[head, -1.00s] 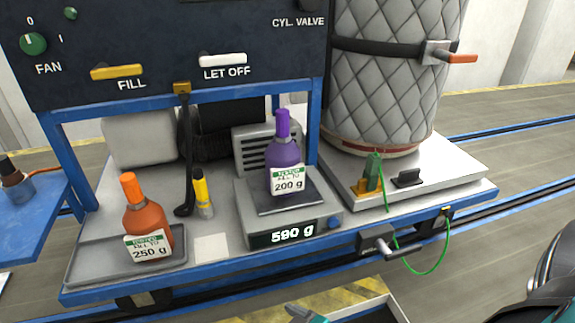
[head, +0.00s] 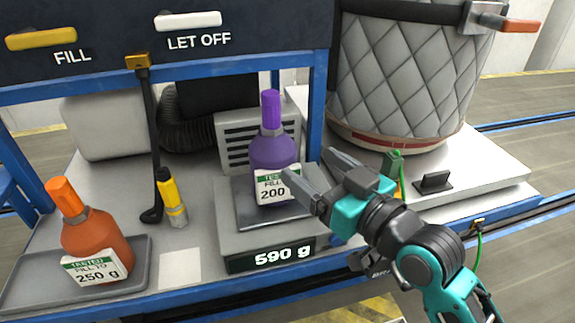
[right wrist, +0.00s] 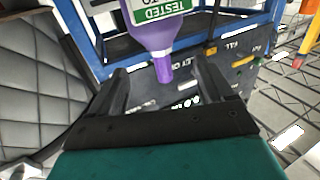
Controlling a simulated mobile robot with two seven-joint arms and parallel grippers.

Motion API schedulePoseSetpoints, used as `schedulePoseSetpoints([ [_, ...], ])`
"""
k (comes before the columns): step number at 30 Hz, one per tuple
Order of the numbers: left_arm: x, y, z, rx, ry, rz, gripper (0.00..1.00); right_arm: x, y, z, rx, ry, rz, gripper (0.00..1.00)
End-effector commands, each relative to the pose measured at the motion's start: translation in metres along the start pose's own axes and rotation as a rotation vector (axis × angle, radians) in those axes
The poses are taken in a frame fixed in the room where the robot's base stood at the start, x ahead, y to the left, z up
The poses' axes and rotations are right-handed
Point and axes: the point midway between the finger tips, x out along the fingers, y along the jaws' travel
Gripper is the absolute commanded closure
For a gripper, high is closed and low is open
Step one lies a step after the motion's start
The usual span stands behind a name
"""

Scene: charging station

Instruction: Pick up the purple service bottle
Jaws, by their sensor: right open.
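The purple service bottle (head: 272,154) stands upright on the scale's dark plate, with a label reading 200. It also shows in the right wrist view (right wrist: 153,34), upside down in that picture, between and beyond the fingers. My right gripper (head: 306,165) is open and empty, just to the right of the bottle in the head view. One fingertip overlaps the label's edge there; I cannot tell whether it touches. In the right wrist view the open fingers (right wrist: 160,82) are spread on either side of the bottle's neck. My left gripper is not in view.
The scale (head: 240,248) reads 590 g. An orange bottle (head: 97,238) stands on a grey tray (head: 135,272) at the left. A quilted cylinder (head: 395,80) is behind right. A blue post (head: 317,100) rises behind the bottle.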

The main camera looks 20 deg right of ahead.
Motion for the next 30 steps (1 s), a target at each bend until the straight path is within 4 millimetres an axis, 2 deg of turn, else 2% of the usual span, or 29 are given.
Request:
schedulePoseSetpoints([
  [9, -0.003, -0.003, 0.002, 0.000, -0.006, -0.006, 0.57, 0.053, 0.000, -0.001, 0.002, 0.001, 0.001, 0.19],
  [17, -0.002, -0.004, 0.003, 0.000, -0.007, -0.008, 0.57, 0.073, 0.001, 0.001, 0.001, -0.002, 0.000, 0.19],
  [25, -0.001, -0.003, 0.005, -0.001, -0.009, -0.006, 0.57, 0.109, 0.005, 0.004, 0.004, 0.000, 0.001, 0.19],
  [30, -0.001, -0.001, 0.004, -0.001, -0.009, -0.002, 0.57, 0.121, 0.005, 0.004, 0.002, -0.001, 0.001, 0.19],
])
